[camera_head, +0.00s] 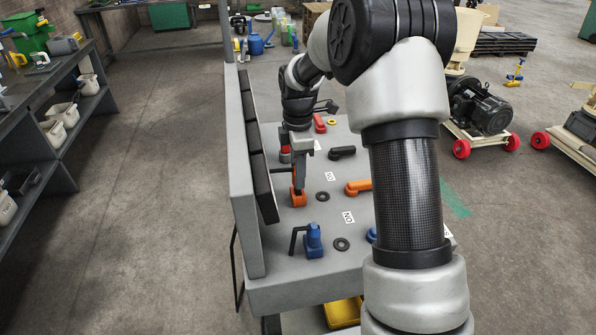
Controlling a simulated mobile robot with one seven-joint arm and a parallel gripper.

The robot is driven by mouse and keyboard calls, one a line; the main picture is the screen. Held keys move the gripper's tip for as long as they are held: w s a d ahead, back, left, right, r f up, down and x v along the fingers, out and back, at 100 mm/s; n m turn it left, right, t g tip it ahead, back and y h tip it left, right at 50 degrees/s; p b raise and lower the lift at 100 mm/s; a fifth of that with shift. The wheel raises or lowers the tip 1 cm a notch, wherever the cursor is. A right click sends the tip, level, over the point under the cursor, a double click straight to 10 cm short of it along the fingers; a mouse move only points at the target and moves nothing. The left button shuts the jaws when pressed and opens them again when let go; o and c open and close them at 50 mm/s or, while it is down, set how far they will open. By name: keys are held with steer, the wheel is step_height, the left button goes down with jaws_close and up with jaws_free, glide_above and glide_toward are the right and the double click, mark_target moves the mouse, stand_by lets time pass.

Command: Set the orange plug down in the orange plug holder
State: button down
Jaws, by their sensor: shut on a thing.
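My gripper (297,170) points down over the left part of the grey panel top, shut on the orange plug (293,174). Only a narrow orange strip of the plug shows, beside and below the grey fingers. Directly below is the orange plug holder (298,198), a small orange block with a dark opening on top, standing on the panel. The plug looks upright and in line with the holder. I cannot tell whether it is seated in it or just above, as the gripper hides the contact.
A blue plug (313,238) stands nearer me. An orange handle (358,187), a black handle (342,152) and dark rings (323,197) lie to the right. An upright grey board (243,175) borders the left side. My arm covers much of the right.

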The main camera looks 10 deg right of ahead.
steer(key=shift+f+b, duration=0.7)
steer(key=shift+f, duration=0.8)
steer(key=shift+f, duration=0.15)
jaws_free()
stand_by(0.5)
steer(key=shift+r+p, duration=3.4)
steer(key=shift+r, duration=1.1)
